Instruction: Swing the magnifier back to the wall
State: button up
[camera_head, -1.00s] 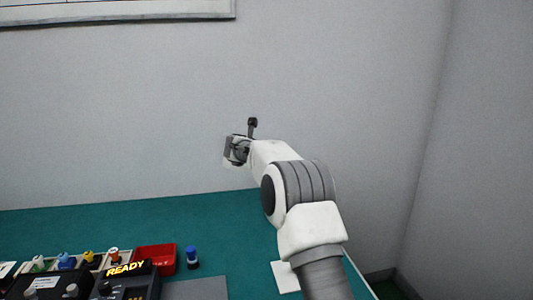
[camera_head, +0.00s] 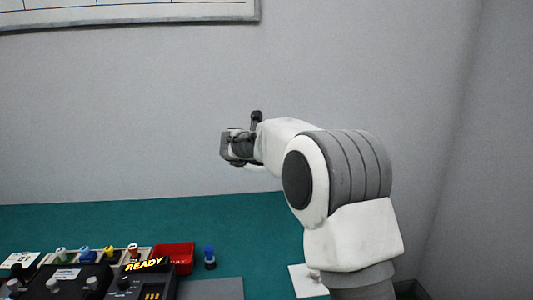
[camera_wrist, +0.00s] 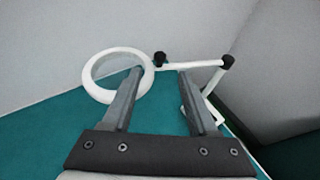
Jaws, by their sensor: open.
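The magnifier shows in the wrist view as a white ring (camera_wrist: 94,86) at left, with a white arm (camera_wrist: 200,64) running right from a dark knob to a dark joint. A white post and foot show below that joint, partly behind my right finger. My gripper (camera_wrist: 160,72) is open, its left finger overlapping the ring's right side in the picture and its right finger below the white arm. I cannot tell whether either finger touches it. In the head view my gripper (camera_head: 233,147) is in front of the wall, and my arm hides most of the magnifier.
The green bench (camera_head: 100,218) runs along the grey wall (camera_head: 140,120). A red bin (camera_head: 172,255), a small blue-capped bottle (camera_head: 209,257) and a dark unit reading READY (camera_head: 147,280) stand at lower left. A side wall closes off the right.

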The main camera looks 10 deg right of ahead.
jog(key=v, duration=0.5)
jog(key=shift+s+a+r, duration=0.1)
jog(key=shift+s+a, duration=0.05)
jog(key=shift+s, duration=0.15)
jog(key=s+a+r+n+t+y+p, duration=0.1)
jog(key=s+a+r+n+t+y, duration=0.15)
jog(key=r+n, duration=0.4)
jog(key=s+a+r+n+t+y+p, duration=0.1)
jog(key=s+r+n+t+y, duration=0.15)
jog(key=r+n, duration=0.4)
jog(key=s+a+n+g+y, duration=0.1)
jog(key=s+a+n+y, duration=0.3)
jog(key=s+n, duration=0.65)
jog(key=s+d+f+n+g+p, duration=0.1)
jog(key=s+d+f+n+g, duration=0.2)
jog(key=s, duration=0.6)
jog(key=s+d+f+n+g+h+p, duration=0.1)
jog(key=s+d+f+n+g, duration=0.2)
jog(key=s+f+n, duration=0.5)
jog(key=s+d+f+n+g+p, duration=0.1)
jog(key=s+d+f+n+g, duration=0.2)
jog(key=s+f+n, duration=0.3)
jog(key=s+d+n, duration=0.1)
jog(key=s+n, duration=0.1)
jog(key=s, duration=0.3)
jog(key=shift+d+g, duration=0.3)
jog(key=shift+d, duration=0.05)
